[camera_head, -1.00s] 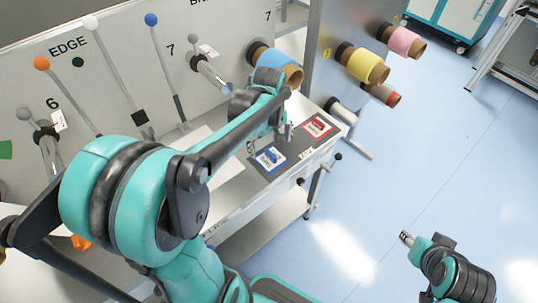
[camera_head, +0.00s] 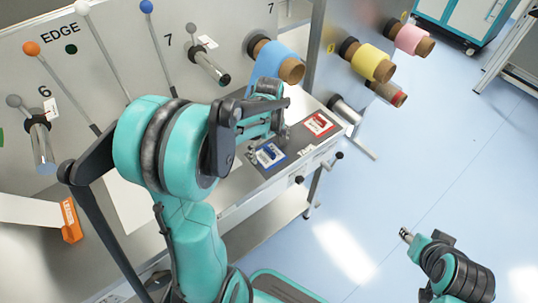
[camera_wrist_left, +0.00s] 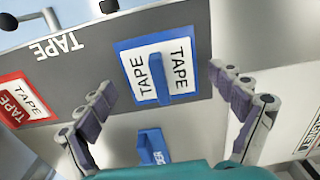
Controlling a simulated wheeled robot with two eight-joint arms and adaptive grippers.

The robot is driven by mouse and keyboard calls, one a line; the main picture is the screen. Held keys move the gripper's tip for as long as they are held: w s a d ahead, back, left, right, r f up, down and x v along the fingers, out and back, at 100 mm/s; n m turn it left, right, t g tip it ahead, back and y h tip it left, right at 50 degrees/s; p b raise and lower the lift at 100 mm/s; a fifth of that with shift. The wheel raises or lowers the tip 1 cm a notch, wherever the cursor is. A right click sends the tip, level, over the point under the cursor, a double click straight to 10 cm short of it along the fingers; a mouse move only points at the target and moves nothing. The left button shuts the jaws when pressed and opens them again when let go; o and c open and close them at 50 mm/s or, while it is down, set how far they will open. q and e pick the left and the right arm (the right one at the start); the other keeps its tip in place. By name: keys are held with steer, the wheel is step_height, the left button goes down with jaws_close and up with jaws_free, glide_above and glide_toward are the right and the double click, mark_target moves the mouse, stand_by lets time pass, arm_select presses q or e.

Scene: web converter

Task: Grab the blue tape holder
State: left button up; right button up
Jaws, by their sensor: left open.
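The blue tape holder (camera_head: 270,156) lies on the dark grey shelf panel, left of a red one. The left wrist view shows a blue plate with white TAPE labels and a raised blue bar (camera_wrist_left: 157,73). My left gripper (camera_head: 268,142) is over it. In the wrist view its open fingers (camera_wrist_left: 163,82) stand on both sides of the plate, with nothing between them in contact. A smaller blue block (camera_wrist_left: 151,147) with white letters ending in DER shows below the plate. My right gripper (camera_head: 406,235) is small, away over the floor at right; its jaws are unclear.
The red tape holder (camera_head: 318,124) sits beside the blue one. Rolls of blue (camera_head: 274,63), yellow (camera_head: 371,64) and pink (camera_head: 412,40) material stick out above the shelf. A metal roller (camera_head: 211,68) projects from the panel at left. Open floor lies to the right.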

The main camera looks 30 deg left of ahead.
arm_select(q)
steer(key=shift+s, duration=0.1)
jaws_close()
steer(key=shift+r, duration=0.15)
